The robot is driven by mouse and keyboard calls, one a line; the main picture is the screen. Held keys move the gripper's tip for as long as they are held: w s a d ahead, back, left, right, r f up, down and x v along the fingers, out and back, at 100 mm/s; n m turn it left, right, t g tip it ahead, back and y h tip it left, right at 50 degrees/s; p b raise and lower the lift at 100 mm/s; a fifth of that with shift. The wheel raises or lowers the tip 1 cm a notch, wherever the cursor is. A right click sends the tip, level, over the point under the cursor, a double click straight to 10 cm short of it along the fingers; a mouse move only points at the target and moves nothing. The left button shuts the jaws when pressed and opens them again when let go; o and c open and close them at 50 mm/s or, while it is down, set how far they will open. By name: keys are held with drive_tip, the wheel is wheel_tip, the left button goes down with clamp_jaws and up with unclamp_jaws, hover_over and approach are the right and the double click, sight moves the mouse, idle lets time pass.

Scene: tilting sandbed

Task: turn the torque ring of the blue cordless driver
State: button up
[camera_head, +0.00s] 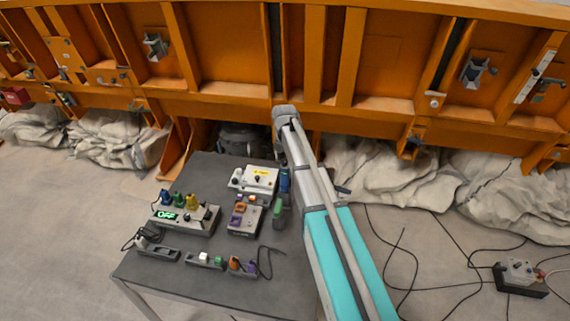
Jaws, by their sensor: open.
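A blue object (284,181), which looks like the blue cordless driver, sits at the right edge of the dark table (200,268), close beside my arm. It is small in the view and partly covered by the arm, so I cannot make out its torque ring. A green tool-like object (277,210) lies just in front of it. My arm reaches from the lower right up to a grey joint near the orange wall. I cannot see my gripper; the arm seems to hide it.
An orange ribbed wall (230,60) rises behind. Cables and a control box (520,277) lie on the right floor.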

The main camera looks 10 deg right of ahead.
drive_tip(key=shift+f, duration=0.2)
clamp_jaws()
drive_tip(key=shift+d, duration=0.15)
idle(0.4)
